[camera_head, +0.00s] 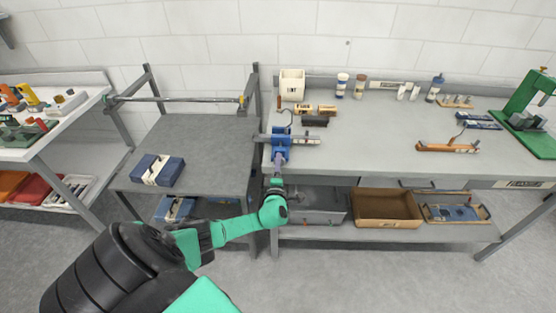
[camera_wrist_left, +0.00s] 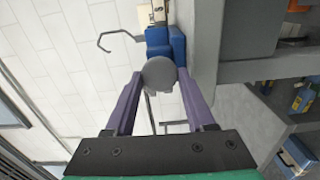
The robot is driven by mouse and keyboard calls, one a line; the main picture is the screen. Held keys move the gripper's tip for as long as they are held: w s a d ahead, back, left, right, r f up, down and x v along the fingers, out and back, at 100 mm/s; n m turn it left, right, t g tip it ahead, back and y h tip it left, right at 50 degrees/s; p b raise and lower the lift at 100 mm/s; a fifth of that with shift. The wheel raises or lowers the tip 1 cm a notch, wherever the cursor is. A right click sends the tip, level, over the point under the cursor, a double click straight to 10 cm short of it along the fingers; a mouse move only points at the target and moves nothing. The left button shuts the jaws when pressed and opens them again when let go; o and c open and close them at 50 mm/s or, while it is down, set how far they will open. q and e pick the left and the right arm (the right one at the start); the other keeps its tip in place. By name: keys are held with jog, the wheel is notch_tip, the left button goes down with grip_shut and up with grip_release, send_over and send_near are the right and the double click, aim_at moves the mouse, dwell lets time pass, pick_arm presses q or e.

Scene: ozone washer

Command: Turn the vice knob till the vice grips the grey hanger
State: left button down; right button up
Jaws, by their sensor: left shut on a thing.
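The blue vice (camera_head: 281,146) sits at the left front edge of the workbench; it also shows in the left wrist view (camera_wrist_left: 165,42). Its round grey knob (camera_wrist_left: 159,73) faces my left wrist camera. My left gripper (camera_head: 279,163) comes from the front, with its two purple fingers (camera_wrist_left: 157,80) on either side of the knob and shut on it. A thin grey hook, which looks like the hanger (camera_wrist_left: 118,37), sticks out beside the vice; in the head view it rises behind the vice (camera_head: 284,112). Whether the vice jaws touch it cannot be told. My right gripper is not in view.
The workbench (camera_head: 370,150) has free room right of the vice. Small blocks (camera_head: 315,120) and a white bin (camera_head: 292,84) stand behind it. A brown box (camera_head: 387,207) is on the shelf below. A grey table (camera_head: 205,150) stands to the left.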

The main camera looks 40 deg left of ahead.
pick_arm(q)
jog(key=shift+w+d+r+m+p, duration=0.15)
jog(key=shift+m+p, duration=1.05)
jog(key=shift+m, duration=2.1)
jog(key=shift+s+r+m+p, duration=0.1)
jog(key=shift+m+p, duration=1.1)
jog(key=shift+m, duration=2.1)
jog(key=shift+m, duration=0.3)
jog(key=shift+c, duration=1.4)
grip_release()
jog(key=shift+f, duration=0.1)
